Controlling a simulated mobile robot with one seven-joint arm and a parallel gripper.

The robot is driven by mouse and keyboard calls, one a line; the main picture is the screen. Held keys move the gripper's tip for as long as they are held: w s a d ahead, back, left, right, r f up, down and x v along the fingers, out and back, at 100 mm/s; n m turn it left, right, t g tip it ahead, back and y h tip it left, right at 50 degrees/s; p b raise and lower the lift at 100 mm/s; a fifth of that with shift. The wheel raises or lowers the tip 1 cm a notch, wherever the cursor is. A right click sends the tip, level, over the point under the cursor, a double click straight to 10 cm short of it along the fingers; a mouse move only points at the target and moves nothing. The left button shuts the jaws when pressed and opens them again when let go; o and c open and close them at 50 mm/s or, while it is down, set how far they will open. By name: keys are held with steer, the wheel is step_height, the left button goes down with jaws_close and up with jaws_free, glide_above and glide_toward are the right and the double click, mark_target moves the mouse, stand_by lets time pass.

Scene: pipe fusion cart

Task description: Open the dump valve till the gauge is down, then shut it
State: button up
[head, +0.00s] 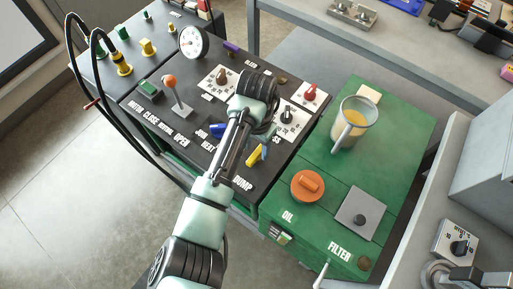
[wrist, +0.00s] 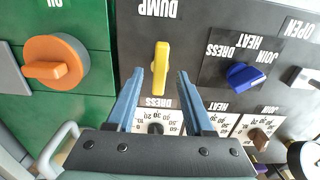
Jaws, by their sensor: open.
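The dump valve is a yellow lever (wrist: 161,65) beside the DUMP label on the dark panel in the wrist view. It also shows in the head view (head: 255,156), partly covered by my arm. My gripper (wrist: 160,74) is open, with its two blue fingers on either side of the lever. A gap shows between each finger and the lever. In the head view my gripper (head: 265,146) is over the panel near the lever, mostly hidden by the wrist. The gauge (head: 193,41) is a round white dial at the panel's back left; its reading is too small to tell.
A blue knob (wrist: 246,76) is right of the lever in the wrist view. An orange cap (head: 309,184) and a cup of yellow liquid (head: 353,122) are on the green tank (head: 390,170).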

steer(key=shift+f, duration=1)
jaws_close()
